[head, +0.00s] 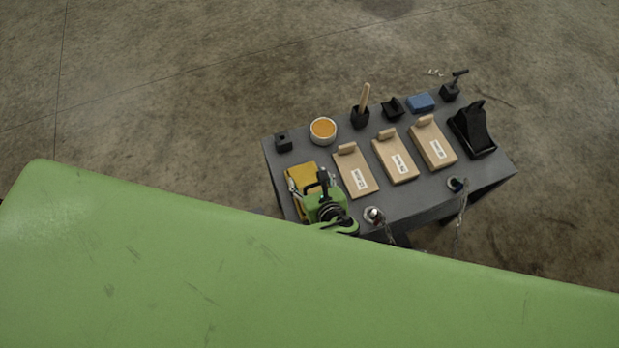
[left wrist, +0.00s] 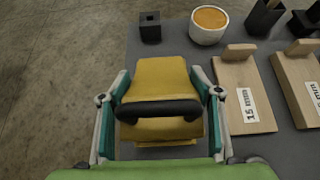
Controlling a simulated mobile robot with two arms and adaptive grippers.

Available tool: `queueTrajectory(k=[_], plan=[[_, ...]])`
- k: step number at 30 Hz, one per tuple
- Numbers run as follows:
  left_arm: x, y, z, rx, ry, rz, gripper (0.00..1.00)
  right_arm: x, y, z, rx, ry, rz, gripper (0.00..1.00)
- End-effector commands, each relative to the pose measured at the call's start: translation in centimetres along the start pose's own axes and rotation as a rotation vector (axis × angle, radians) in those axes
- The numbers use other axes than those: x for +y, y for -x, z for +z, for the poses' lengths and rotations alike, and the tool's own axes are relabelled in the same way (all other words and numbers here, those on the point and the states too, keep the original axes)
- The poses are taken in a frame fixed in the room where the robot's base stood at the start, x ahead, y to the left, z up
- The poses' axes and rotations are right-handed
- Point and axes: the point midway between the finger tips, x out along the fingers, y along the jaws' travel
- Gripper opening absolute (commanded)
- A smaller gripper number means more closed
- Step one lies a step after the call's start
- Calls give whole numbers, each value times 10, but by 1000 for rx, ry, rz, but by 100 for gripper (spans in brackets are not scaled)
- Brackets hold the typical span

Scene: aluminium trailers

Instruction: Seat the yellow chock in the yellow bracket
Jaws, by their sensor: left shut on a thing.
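The yellow chock (head: 300,177) is at the table's left front corner. In the left wrist view its broad yellow face (left wrist: 157,75) lies between my fingers, with a black bar (left wrist: 158,110) across it. My left gripper (head: 318,189) is shut on the chock, one finger on each side; the gripper also shows in the left wrist view (left wrist: 160,103). A yellow ledge (left wrist: 166,143) shows below the chock. I cannot tell whether this ledge is the yellow bracket or part of the chock, nor whether the chock is seated. My right gripper is not in view.
On the grey table (head: 410,203), a wooden board (head: 356,177) and two more like it stand right of the chock. Behind are a black block (head: 283,144), a bowl (head: 323,131) and a blue block (head: 421,103). A black chock-like thing (head: 476,130) stands at the right.

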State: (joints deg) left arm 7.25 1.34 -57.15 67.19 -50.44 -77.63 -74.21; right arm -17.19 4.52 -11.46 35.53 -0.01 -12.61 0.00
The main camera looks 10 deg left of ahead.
Motion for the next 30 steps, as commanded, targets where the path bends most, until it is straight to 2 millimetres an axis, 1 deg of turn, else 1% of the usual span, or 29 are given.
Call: queueTrajectory(k=[5, 30], plan=[[-1, -1, 0, -3, 2, -2, 14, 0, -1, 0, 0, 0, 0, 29], [-1, -12, -16, -3, 2, -2, 14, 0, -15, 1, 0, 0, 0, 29]])
